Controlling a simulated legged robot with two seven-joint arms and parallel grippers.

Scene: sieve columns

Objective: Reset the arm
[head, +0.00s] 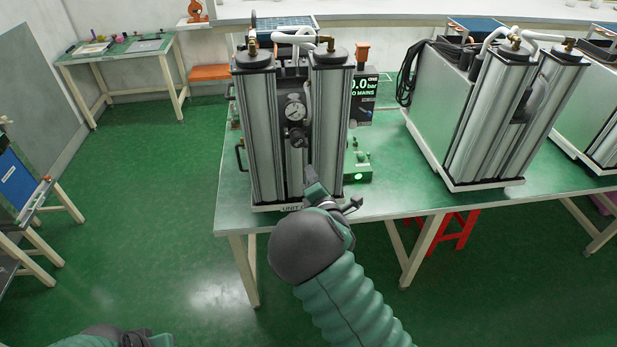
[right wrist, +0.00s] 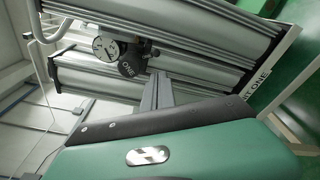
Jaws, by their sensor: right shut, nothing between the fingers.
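My right arm reaches up from the bottom of the head view. Its gripper (head: 311,175) is shut and empty, in front of the lower part of the twin-column unit (head: 262,130). In the right wrist view the narrow grey fingers (right wrist: 160,92) point at the columns, below a round dial gauge (right wrist: 104,46) and a black knob (right wrist: 130,64). The gauge (head: 294,110) and knob (head: 297,135) also show in the head view, between the columns, above the fingertips. I cannot tell whether the fingertips touch the unit. Only a sliver of my left arm shows at the bottom left; its jaws are unclear.
The unit stands near the left end of a green-topped table (head: 395,205). A lit display (head: 362,98) and a green box with a glowing button (head: 357,172) stand to its right. Another column unit (head: 490,125) is farther right.

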